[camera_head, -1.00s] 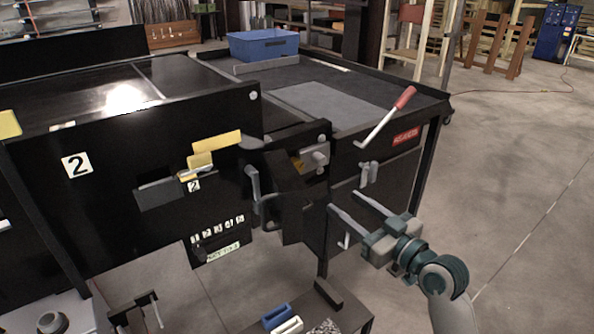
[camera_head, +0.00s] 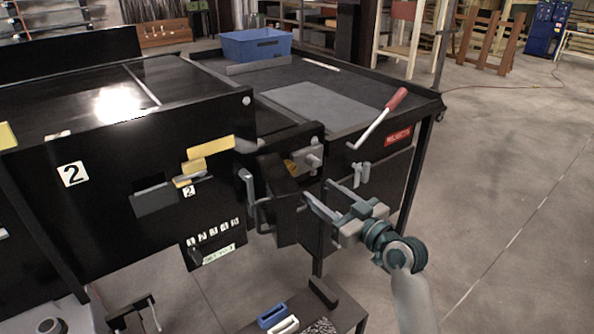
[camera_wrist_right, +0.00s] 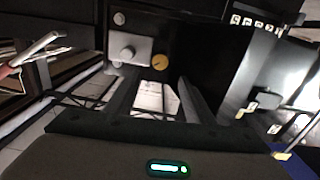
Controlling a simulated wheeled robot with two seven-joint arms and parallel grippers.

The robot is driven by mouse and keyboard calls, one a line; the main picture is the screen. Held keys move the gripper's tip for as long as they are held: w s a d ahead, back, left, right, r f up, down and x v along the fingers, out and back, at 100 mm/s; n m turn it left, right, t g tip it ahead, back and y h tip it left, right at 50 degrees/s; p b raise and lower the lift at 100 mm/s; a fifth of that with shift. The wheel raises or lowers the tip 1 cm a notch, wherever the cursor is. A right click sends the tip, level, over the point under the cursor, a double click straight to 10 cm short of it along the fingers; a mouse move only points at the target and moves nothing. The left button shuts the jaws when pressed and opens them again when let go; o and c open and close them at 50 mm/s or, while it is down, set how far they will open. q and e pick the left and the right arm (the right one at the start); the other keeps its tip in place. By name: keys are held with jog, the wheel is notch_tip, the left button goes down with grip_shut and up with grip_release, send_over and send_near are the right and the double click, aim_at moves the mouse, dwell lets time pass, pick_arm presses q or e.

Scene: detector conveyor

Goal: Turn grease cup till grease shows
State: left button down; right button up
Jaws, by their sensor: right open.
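A grey block (camera_head: 313,152) with a knob is set in the dark frame at the machine's near end. A yellow, brass-like round cap (camera_head: 291,167) sits beside it, partly hidden by a dark housing; it looks like the grease cup. In the right wrist view the round cap (camera_wrist_right: 160,62) shows right of the grey block (camera_wrist_right: 130,50). I cannot make out any grease. My right gripper (camera_head: 316,188) is open and empty, below the block and apart from it. In the wrist view my fingers (camera_wrist_right: 158,86) spread below the cap. My left gripper is not in view.
A red-handled lever (camera_head: 380,118) rises at right, near the red rejects label (camera_head: 397,136). A dark housing (camera_head: 282,200) and a metal handle (camera_head: 250,198) stand left of my right gripper. A blue bin (camera_head: 256,44) is on the table top. Open floor lies to the right.

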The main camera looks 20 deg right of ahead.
aim_at(292, 171)
jog(key=p+x, duration=0.3)
jog(key=x, duration=0.7)
jog(key=shift+w+a, duration=0.15)
jog(key=shift+w, duration=0.25)
jog(key=c, duration=1)
jog(key=shift+c, duration=0.2)
jog(key=shift+m, duration=0.4)
jog(key=m+p, duration=0.1)
jog(key=m, duration=0.3)
jog(key=shift+p, duration=0.3)
jog(key=shift+m+p, duration=0.65)
jog(key=shift+m, duration=1.35)
